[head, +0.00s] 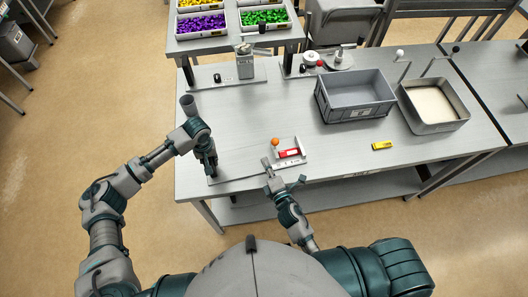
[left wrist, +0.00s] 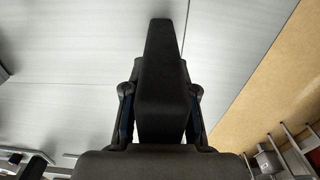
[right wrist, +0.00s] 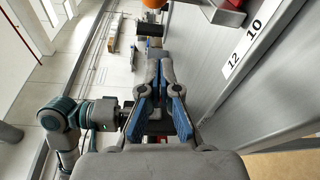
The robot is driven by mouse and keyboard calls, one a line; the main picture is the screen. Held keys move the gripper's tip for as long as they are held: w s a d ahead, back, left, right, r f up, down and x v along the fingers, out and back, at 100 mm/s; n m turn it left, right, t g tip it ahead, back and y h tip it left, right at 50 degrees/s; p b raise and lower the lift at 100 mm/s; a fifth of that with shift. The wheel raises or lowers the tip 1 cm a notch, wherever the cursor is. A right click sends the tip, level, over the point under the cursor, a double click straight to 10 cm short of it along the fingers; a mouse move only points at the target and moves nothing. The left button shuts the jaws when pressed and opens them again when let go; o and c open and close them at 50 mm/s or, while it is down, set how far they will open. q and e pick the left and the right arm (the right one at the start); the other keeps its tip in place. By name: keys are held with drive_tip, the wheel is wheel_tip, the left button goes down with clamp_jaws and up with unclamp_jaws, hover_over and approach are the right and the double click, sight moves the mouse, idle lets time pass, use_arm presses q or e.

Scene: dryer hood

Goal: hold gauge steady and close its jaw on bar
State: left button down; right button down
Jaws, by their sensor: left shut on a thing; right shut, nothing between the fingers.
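The pale gauge (head: 301,142) lies near the front edge of the table, with an orange knob (head: 275,141) and a red block with a white patch (head: 289,154); I cannot tell which part is the bar. A thin pale strip runs left from it towards my left gripper (head: 211,176). The left gripper points down there, shut on what seems to be the gauge's left end; its fingers hide the grip. My right gripper (right wrist: 160,62) is shut and empty, just in front of the gauge. The knob (right wrist: 154,3) and red block (right wrist: 228,14) show at the top of the right wrist view.
A grey bin (head: 355,98), a tray of pale material (head: 434,104) and a yellow block (head: 382,145) stand to the right. A metal stand (head: 245,66) is at the back left. The tabletop between gauge and bin is clear.

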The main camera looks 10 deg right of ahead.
use_arm(q)
drive_tip(key=shift+s+a+f, duration=0.1)
drive_tip(key=shift+s+f, duration=0.1)
drive_tip(key=shift+f, duration=0.15)
use_arm(e)
drive_tip(key=shift+v, duration=1.6)
use_arm(q)
drive_tip(key=c, duration=0.8)
unclamp_jaws()
drive_tip(key=shift+c, duration=0.2)
drive_tip(key=shift+w+r, duration=0.1)
use_arm(e)
drive_tip(key=shift+w, duration=0.1)
use_arm(q)
drive_tip(key=shift+w+r, duration=0.1)
drive_tip(key=shift+r, duration=0.1)
use_arm(e)
drive_tip(key=shift+a, duration=0.1)
use_arm(q)
wheel_tip(320, 180, up, 12)
drive_tip(key=shift+f, duration=0.25)
